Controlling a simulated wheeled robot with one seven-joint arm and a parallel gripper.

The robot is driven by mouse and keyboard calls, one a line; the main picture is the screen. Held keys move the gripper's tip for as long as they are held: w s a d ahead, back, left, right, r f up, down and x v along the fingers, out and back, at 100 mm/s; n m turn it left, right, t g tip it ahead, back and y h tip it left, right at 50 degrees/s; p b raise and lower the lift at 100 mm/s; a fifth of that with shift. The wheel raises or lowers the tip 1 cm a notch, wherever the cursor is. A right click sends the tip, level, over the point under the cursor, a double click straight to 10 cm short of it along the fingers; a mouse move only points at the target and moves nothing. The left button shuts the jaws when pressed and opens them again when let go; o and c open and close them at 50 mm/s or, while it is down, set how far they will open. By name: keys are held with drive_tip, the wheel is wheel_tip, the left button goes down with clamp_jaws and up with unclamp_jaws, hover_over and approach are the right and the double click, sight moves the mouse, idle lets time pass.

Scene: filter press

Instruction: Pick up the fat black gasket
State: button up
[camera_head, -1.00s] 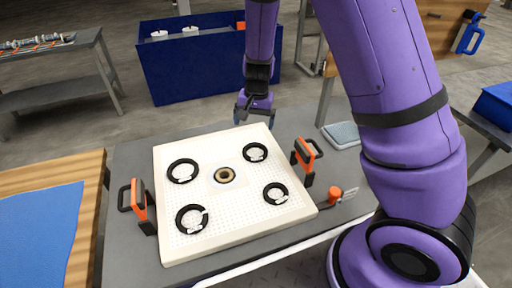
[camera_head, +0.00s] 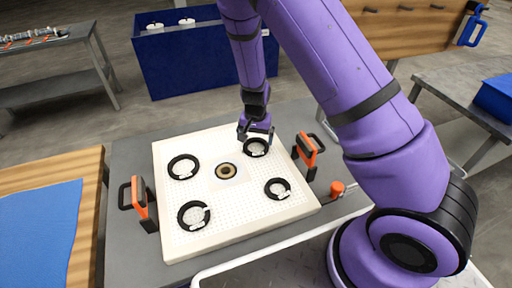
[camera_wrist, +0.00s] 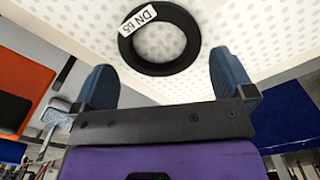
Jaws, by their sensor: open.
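Black ring gaskets with white tags lie on a white perforated board (camera_head: 236,238). One gasket is at the board's far right (camera_head: 246,151). Others lie far left (camera_head: 170,169), near left (camera_head: 181,217) and near right (camera_head: 268,188). My gripper (camera_head: 255,134) is open and empty, just above the far right gasket. In the wrist view, that gasket (camera_wrist: 158,70) looks thick-banded, with a white tag reading DN 65. It appears ahead of and between the spread blue fingers (camera_wrist: 161,62), apparently untouched. I cannot tell for certain which gasket is fattest.
A tan-and-black ring (camera_head: 227,171) sits at the board's centre. Orange and black clamps stand at the board's left (camera_head: 140,205) and right (camera_head: 306,157) edges. A blue bin (camera_head: 190,65) stands behind the table. A blue mat (camera_head: 40,225) lies at left.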

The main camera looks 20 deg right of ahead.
sight(256, 148)
drive_tip(key=shift+w+d+f, duration=0.1)
drive_tip(key=shift+f, duration=1.7)
drive_tip(key=c, duration=0.6)
drive_tip(key=shift+r, duration=0.1)
drive_tip(key=shift+r, duration=0.4)
wheel_tip(256, 148, up, 3)
drive_tip(key=shift+f, duration=0.1)
drive_tip(key=s, duration=0.5)
drive_tip(key=s+d+r, duration=0.1)
drive_tip(key=s, duration=0.4)
drive_tip(key=s+d, duration=0.1)
drive_tip(key=s, duration=0.5)
drive_tip(key=shift+r, duration=0.15)
